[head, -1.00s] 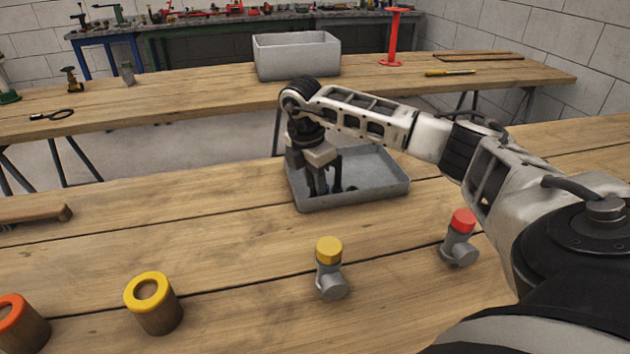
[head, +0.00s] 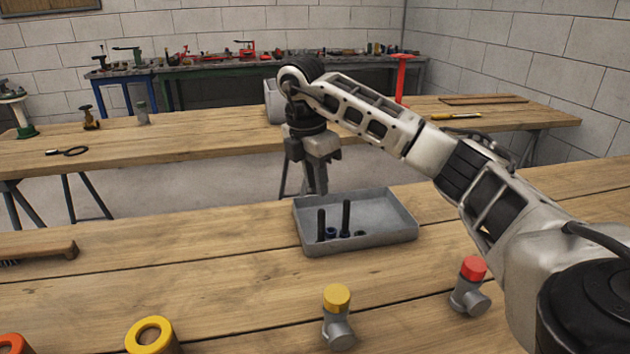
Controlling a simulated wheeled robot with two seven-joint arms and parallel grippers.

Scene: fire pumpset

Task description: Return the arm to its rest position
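My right arm reaches in from the right edge, its elbow links crossing the view. My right gripper (head: 317,180) hangs pointing down, above and behind the back left corner of the grey tray (head: 385,238). Its fingers appear as one narrow block, so their opening cannot be told. Nothing is seen held in it. Two black upright pegs (head: 346,217) and small dark ring-like parts (head: 331,233) are in the tray, apart from the gripper. My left gripper is out of view.
On the near bench are a yellow-capped fitting (head: 338,318), a red-capped fitting (head: 469,287), a yellow-rimmed cylinder (head: 152,338), an orange-rimmed one (head: 10,343) and a wooden-handled brush (head: 45,250). A red stand (head: 401,80) and a grey bin (head: 272,100) are on the far bench.

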